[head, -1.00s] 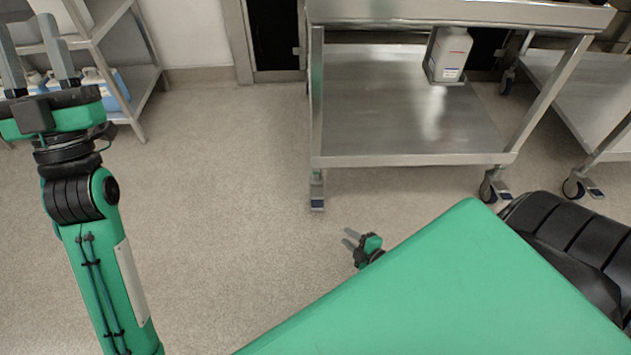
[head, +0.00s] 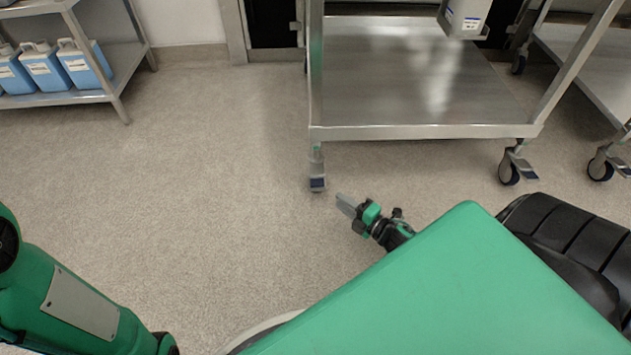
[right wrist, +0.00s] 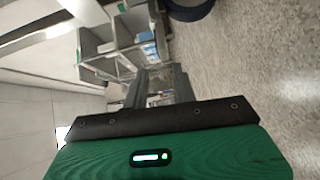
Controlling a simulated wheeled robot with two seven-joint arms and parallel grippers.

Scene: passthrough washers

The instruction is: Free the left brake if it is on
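The steel cart (head: 425,132) stands ahead in the head view. Its front left caster carries a brake pedal with a dark blue pad (head: 317,184), low at the front. I cannot tell from its tilt whether this brake is on. My right gripper (head: 345,204) is low near the floor, just right of and nearer than that pedal, with its fingers pointing toward it and a small gap apparent. In the right wrist view the two fingers (right wrist: 160,88) stand apart with nothing held between them. My left gripper is out of view; only part of the left arm shows.
The cart's front right caster (head: 512,165) has a similar pedal. A second cart (head: 590,85) stands at the right. A white jug (head: 467,15) is above the lower shelf. A rack with blue jugs (head: 84,65) is at the left. The floor (head: 210,170) between is clear.

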